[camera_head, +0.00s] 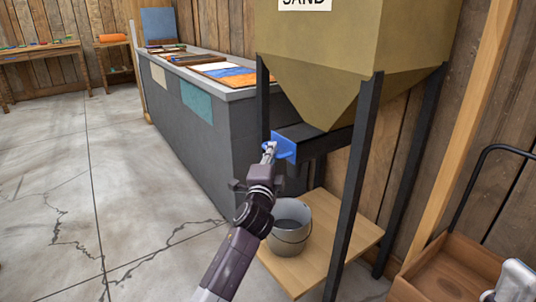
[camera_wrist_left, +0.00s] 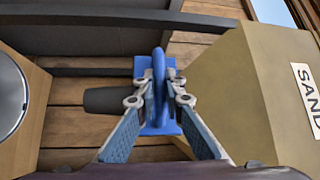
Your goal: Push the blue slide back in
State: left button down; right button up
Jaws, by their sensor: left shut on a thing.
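The blue slide (camera_head: 284,145) sits at the outlet under the sand hopper (camera_head: 335,85), in front of a dark channel. In the left wrist view the blue slide (camera_wrist_left: 140,68) shows as a plate with an upright handle. My left gripper (camera_head: 269,149) is at the slide's near side. In the left wrist view my left gripper (camera_wrist_left: 160,84) has one finger on each side of the blue handle, shut on it. How far the slide is out of the channel cannot be told.
A grey bucket (camera_head: 290,232) stands on a wooden platform (camera_head: 348,234) below the outlet. Dark hopper legs (camera_head: 355,180) stand close to my arm. A grey counter (camera_head: 190,120) lies behind. A wooden cart (camera_head: 450,272) is at the right. Floor at left is clear.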

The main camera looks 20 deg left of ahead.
pick_arm(q)
jog(key=shift+d+r, duration=0.1)
jog(key=shift+r, duration=0.05)
jog(key=c, duration=2)
grip_release()
jog(key=shift+w+d, duration=0.15)
jog(key=shift+w, duration=0.05)
jog(key=shift+s+f, duration=0.15)
jog(key=shift+f, duration=0.05)
jog(key=s, duration=0.4)
jog(key=s+d+f, duration=0.1)
jog(key=s, duration=0.6)
jog(key=shift+s+d+f, duration=0.2)
jog(key=shift+s+d, duration=0.05)
jog(key=shift+s, duration=0.05)
